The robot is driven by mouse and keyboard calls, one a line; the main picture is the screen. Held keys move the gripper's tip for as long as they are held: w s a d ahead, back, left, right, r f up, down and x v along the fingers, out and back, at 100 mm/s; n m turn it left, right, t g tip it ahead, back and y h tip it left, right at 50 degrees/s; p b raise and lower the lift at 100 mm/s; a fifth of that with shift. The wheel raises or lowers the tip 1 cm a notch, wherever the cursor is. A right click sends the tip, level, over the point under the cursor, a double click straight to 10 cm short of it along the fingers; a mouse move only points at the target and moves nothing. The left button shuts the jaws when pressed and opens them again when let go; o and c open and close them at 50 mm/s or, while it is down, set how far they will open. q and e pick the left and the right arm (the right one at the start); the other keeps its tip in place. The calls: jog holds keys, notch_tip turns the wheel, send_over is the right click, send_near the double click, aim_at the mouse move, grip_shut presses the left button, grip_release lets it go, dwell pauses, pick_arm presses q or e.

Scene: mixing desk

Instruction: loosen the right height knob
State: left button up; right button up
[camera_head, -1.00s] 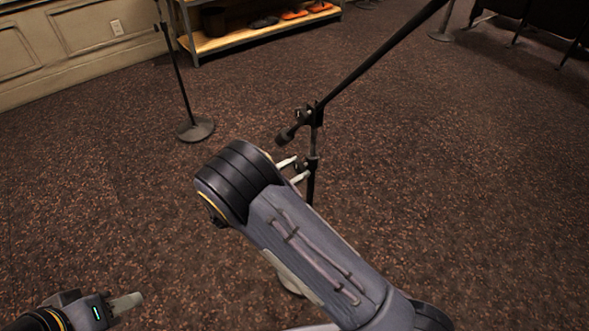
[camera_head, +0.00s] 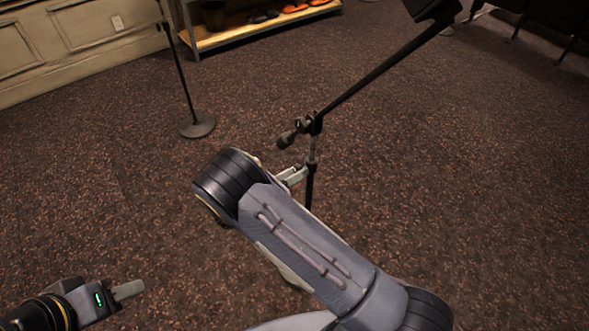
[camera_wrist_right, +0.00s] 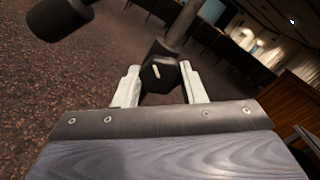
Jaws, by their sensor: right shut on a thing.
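A black microphone stand (camera_head: 309,192) stands upright in the middle of the head view, its boom (camera_head: 375,75) slanting up to the right. A dark height knob (camera_wrist_right: 160,74) on its pole shows in the right wrist view. My right gripper (camera_head: 300,174) is at the pole below the boom joint. In the right wrist view its pale fingers (camera_wrist_right: 160,86) are on both sides of the knob, shut on it. In the head view my forearm hides the lower pole. My left gripper (camera_head: 128,290) is low at the left, away from the stand; its opening is unclear.
A second stand with a round base (camera_head: 197,125) is at the back left. A shelf (camera_head: 260,32) with several items stands by the wall behind. Dark seats (camera_head: 540,25) are at the far right. The carpet (camera_head: 470,180) right of the stand is clear.

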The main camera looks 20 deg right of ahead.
jog(key=shift+n+p, duration=1.15)
jog(key=shift+n, duration=2.85)
jog(key=shift+f, duration=0.1)
jog(key=o, duration=1)
jog(key=v, duration=0.8)
jog(key=shift+b, duration=0.4)
jog(key=shift+d, duration=0.1)
